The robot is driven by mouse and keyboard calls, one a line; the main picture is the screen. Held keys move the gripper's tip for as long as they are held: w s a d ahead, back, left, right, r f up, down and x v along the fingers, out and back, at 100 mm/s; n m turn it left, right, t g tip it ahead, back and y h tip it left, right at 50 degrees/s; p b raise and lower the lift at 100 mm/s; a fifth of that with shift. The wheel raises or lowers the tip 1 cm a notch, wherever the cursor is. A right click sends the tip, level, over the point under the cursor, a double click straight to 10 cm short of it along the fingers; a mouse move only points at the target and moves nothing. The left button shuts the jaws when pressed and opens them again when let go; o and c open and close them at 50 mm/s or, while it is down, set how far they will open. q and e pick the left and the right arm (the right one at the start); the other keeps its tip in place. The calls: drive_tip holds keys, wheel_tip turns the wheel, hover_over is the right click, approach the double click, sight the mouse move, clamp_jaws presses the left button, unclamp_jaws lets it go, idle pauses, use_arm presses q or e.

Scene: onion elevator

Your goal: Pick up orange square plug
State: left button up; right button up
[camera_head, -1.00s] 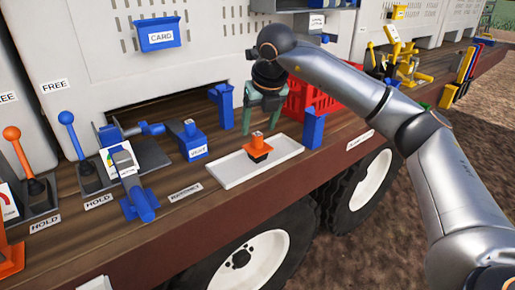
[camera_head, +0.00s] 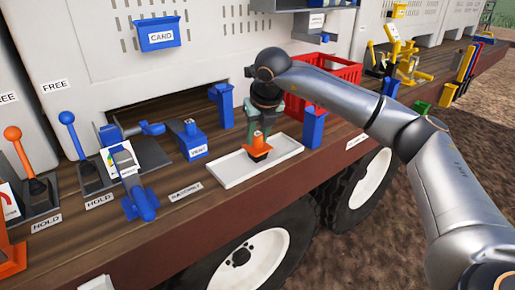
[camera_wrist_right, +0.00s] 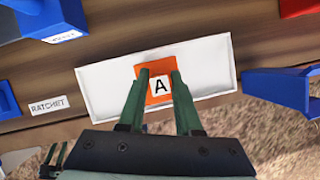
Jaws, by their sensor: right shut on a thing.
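The orange square plug (camera_head: 258,147) has a dark base and sits on the white tray (camera_head: 228,171) in the head view. In the right wrist view the plug (camera_wrist_right: 158,85) shows its orange top with a white label marked "A". My right gripper (camera_head: 264,122) is over the plug from above, its green fingers on two opposite sides of it. In the right wrist view the right gripper (camera_wrist_right: 160,82) is shut on the plug. The plug still appears to be at the tray.
Blue upright posts (camera_head: 222,104) stand behind the tray and another blue post (camera_head: 314,128) stands to its right. A blue block (camera_head: 191,140) is to the left. A red crate (camera_head: 335,80) is behind my right arm. The wooden deck edge is in front.

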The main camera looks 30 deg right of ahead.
clamp_jaws()
drive_tip(key=shift+r, duration=0.1)
